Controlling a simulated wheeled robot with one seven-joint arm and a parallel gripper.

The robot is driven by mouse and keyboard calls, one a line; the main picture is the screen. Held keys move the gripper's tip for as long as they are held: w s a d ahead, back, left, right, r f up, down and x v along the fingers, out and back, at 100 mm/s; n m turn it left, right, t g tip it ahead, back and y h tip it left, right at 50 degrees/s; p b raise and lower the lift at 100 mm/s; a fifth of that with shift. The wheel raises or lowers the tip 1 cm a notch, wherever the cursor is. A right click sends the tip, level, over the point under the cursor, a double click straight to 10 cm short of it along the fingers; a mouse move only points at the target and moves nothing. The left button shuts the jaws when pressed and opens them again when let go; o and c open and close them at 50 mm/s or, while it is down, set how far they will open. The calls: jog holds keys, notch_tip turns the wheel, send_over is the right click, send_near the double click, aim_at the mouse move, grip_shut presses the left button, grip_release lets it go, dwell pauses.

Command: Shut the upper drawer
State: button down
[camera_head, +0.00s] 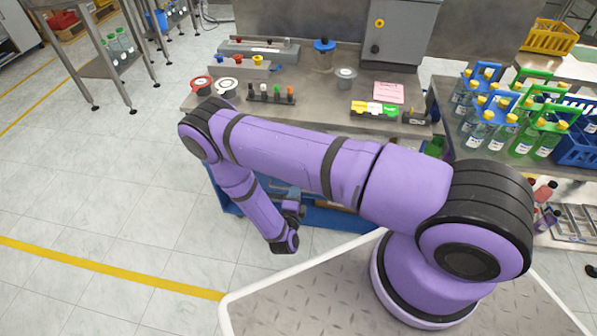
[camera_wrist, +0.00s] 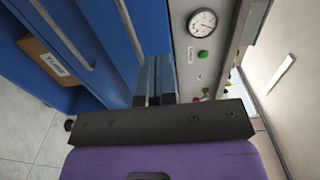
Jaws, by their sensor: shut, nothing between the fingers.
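Blue drawer units (camera_head: 335,219) show below the front of the metal workbench, mostly hidden by my purple arm. In the wrist view, blue panels (camera_wrist: 105,55) with pale strips fill the left and middle. I cannot tell for sure which panel is the upper drawer or how far it stands out. My gripper (camera_head: 293,203) is low in front of the bench, beside the blue unit. In the wrist view, its fingers (camera_wrist: 154,72) are together and empty, pointing along the blue panel. Whether they touch it is unclear.
A cardboard box (camera_wrist: 47,60) sits in a blue space at left. A gauge (camera_wrist: 203,24) and green button (camera_wrist: 203,54) are on a grey panel right of the fingers. The workbench (camera_head: 300,83) carries caps and small parts. Open floor (camera_head: 120,190) lies left.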

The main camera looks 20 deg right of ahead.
jog(key=x, duration=1.3)
jog(key=shift+w+d, duration=0.25)
jog(key=shift+w, duration=0.05)
jog(key=shift+x, duration=2.25)
jog(key=shift+w+r, duration=0.1)
jog(key=shift+r, duration=0.15)
jog(key=shift+a, duration=0.1)
jog(key=shift+s+a+f, duration=0.1)
jog(key=shift+s+a, duration=0.05)
jog(key=shift+s, duration=0.1)
jog(key=v, duration=1.4)
jog(key=shift+s+f, duration=0.15)
jog(key=shift+f, duration=0.05)
